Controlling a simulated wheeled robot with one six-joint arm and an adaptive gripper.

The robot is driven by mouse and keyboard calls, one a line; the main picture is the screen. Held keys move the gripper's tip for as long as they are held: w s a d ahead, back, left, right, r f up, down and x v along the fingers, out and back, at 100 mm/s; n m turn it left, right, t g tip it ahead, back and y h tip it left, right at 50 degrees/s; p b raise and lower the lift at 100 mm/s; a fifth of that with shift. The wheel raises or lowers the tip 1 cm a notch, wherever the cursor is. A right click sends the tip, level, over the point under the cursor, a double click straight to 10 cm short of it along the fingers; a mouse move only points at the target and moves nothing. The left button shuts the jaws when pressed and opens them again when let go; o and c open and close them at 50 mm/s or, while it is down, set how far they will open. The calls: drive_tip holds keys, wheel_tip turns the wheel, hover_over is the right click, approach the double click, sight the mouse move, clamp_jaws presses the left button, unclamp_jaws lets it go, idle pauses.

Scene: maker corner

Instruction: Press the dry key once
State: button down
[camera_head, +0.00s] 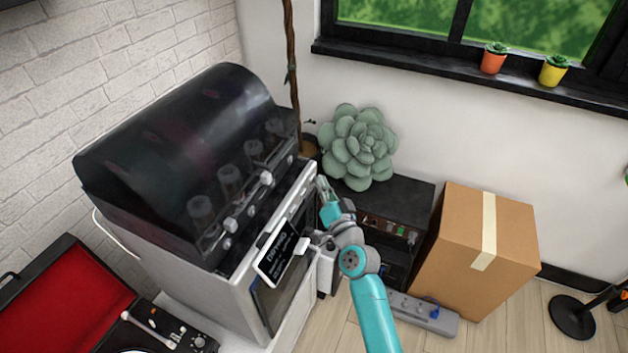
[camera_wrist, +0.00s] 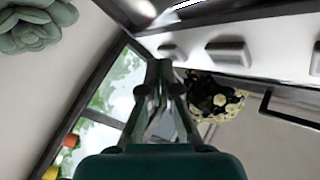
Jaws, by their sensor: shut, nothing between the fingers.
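A white machine (camera_head: 225,300) with a dark curved hood (camera_head: 185,130) stands at the left in the head view. In the wrist view its pale face carries raised grey keys, one (camera_wrist: 172,51) close to my fingertips and another (camera_wrist: 229,52) to its right. No key label is legible, so I cannot tell which is the dry key. My gripper (camera_head: 323,186) is shut and empty beside the right end of the machine's front. In the wrist view its fingertips (camera_wrist: 159,68) point toward the key row. I cannot tell whether they touch a key.
A black panel with white lettering (camera_head: 280,258) sticks out from the machine's front. A black cabinet (camera_head: 400,200) with a grey-green succulent (camera_head: 358,147) stands behind my gripper. A cardboard box (camera_head: 475,250) stands on the floor to the right, near a grey power strip (camera_head: 425,315).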

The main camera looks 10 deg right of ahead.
drive_tip(key=shift+s+d, duration=0.25)
drive_tip(key=shift+d, duration=0.05)
drive_tip(key=s+d, duration=0.3)
drive_tip(key=d, duration=0.2)
drive_tip(key=shift+s, duration=0.3)
idle(0.3)
idle(0.7)
drive_tip(key=s+f+g+h, duration=0.1)
drive_tip(key=s+f, duration=0.3)
drive_tip(key=s, duration=0.5)
drive_tip(key=s+a+f+n+g+h, duration=0.1)
drive_tip(key=s+f, duration=0.3)
drive_tip(key=s, duration=0.5)
drive_tip(key=s+f+g+h, duration=0.1)
drive_tip(key=s+f, duration=0.3)
drive_tip(key=s, duration=0.6)
drive_tip(key=s+r+n, duration=0.2)
drive_tip(key=s+r, duration=0.2)
drive_tip(key=s, duration=0.7)
drive_tip(key=s+a+r+n+g, duration=0.1)
drive_tip(key=s+r, duration=0.3)
drive_tip(key=s, duration=0.8)
drive_tip(key=shift+s+a+r+n+g, duration=0.15)
drive_tip(key=shift+r+n+g, duration=0.15)
drive_tip(key=shift+n, duration=0.5)
